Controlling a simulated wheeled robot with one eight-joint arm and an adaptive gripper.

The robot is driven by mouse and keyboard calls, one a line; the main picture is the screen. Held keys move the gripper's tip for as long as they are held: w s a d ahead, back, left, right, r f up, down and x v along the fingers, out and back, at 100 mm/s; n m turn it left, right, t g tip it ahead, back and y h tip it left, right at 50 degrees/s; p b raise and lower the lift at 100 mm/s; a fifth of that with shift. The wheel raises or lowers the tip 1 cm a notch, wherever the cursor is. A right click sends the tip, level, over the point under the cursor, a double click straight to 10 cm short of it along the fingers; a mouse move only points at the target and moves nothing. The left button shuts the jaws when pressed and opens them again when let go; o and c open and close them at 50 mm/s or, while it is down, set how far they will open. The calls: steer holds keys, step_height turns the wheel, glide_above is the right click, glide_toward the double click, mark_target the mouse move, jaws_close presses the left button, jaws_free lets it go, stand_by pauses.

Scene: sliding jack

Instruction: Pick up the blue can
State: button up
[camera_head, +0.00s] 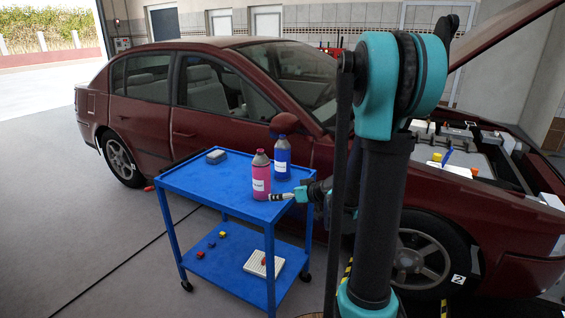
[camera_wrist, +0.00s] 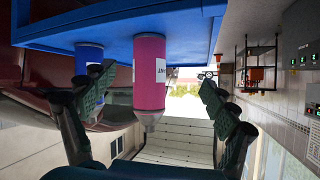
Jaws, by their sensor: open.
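The blue can (camera_head: 282,160) stands upright on the top of the blue cart, behind and right of a pink can (camera_head: 261,178). My gripper (camera_head: 285,196) is low over the cart's near right edge, just right of the pink can. The wrist view is upside down. There my gripper (camera_wrist: 153,88) is open, and the pink can (camera_wrist: 149,75) shows between its fingers, in front of them. The blue can also shows in the wrist view (camera_wrist: 89,57), farther off and partly hidden by the left finger.
The blue cart (camera_head: 200,183) also holds a small grey box (camera_head: 216,156) on top. Its lower shelf holds a white tray (camera_head: 263,264) and small coloured blocks. A dark red car (camera_head: 190,120) stands close behind the cart.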

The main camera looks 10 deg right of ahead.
steer(key=w+d+r+t, duration=0.1)
steer(key=w+d+t, duration=0.2)
steer(key=w, duration=0.4)
steer(key=t, duration=0.4)
glide_toward(287, 151)
steer(key=s+d+f, duration=0.1)
steer(key=s+f, duration=0.2)
steer(key=f, duration=0.1)
steer(key=x, duration=1.1)
steer(key=shift+w+f, duration=0.1)
steer(key=shift+x, duration=2.85)
steer(key=c, duration=1.9)
steer(key=shift+r, duration=0.25)
steer(key=shift+r, duration=0.55)
steer(key=shift+s+d+r, duration=0.1)
steer(key=shift+s+r, duration=0.1)
steer(key=shift+r, duration=0.35)
steer(key=shift+s+d+r, duration=0.1)
steer(key=shift+s+r, duration=0.15)
steer(key=shift+r, duration=0.3)
steer(key=v, duration=1.7)
steer(key=shift+d+r, duration=0.1)
steer(key=shift+r, duration=0.1)
